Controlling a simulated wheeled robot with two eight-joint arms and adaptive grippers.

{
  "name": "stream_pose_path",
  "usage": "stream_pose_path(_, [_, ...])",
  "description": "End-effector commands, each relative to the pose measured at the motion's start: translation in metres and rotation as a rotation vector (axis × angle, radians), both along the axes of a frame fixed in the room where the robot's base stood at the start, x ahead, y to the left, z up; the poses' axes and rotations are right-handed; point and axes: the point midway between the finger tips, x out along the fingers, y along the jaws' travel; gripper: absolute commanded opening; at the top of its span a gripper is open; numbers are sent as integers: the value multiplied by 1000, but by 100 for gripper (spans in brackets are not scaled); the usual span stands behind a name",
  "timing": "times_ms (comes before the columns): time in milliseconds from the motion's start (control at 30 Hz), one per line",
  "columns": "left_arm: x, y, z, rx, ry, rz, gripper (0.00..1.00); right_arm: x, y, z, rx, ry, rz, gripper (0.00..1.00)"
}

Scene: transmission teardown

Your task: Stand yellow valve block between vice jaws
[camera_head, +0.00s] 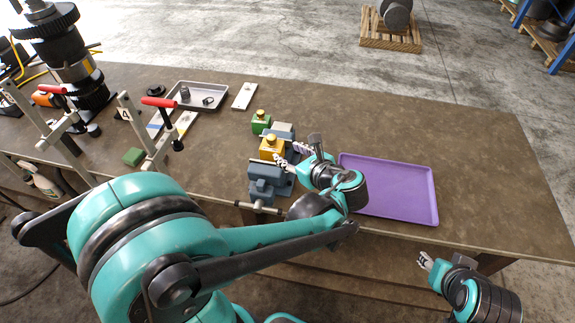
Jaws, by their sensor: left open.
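The yellow valve block (272,148) stands upright, brass knob on top, between the two blue-grey jaws of the vice (266,186). I cannot tell whether both jaws touch it. My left gripper (290,154) is open just right of the block, its fingertips pointing towards it with nothing visible between them. My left forearm passes in front of the vice's right side and handle. My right gripper (425,262) is off the table's front edge at the lower right, too small to tell open from shut.
A green valve block (261,123) stands just behind the vice. A purple tray (410,205) lies empty to the right. A grey tray (215,92) holds small dark parts. Red-handled clamps (160,101) and a gear shaft (65,60) stand at the left. The table's far right is clear.

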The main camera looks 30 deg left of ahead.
Motion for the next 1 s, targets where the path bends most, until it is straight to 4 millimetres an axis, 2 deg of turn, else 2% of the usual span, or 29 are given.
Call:
stream_pose_path(100, [-23, 8, -10, -274, -141, 118, 46, 0, 0, 0, 0, 0, 0, 40])
stream_pose_path(200, [-50, 5, -23, -621, -326, 311, 46, 0, 0, 0, 0, 0, 0, 40])
stream_pose_path(400, [-100, -28, -34, -1285, -685, 848, 46, 0, 0, 0, 0, 0, 0, 40])
stream_pose_path(500, [-115, -44, -32, -1515, -808, 1096, 46, 0, 0, 0, 0, 0, 0, 40])
stream_pose_path(600, [-122, -55, -29, -1660, -884, 1275, 46, 0, 0, 0, 0, 0, 0, 40])
stream_pose_path(700, [-125, -61, -27, -1731, -917, 1371, 46, 0, 0, 0, 0, 0, 0, 40])
stream_pose_path(1000, [-126, -63, -26, -1747, -925, 1394, 46, 0, 0, 0, 0, 0, 0, 40])
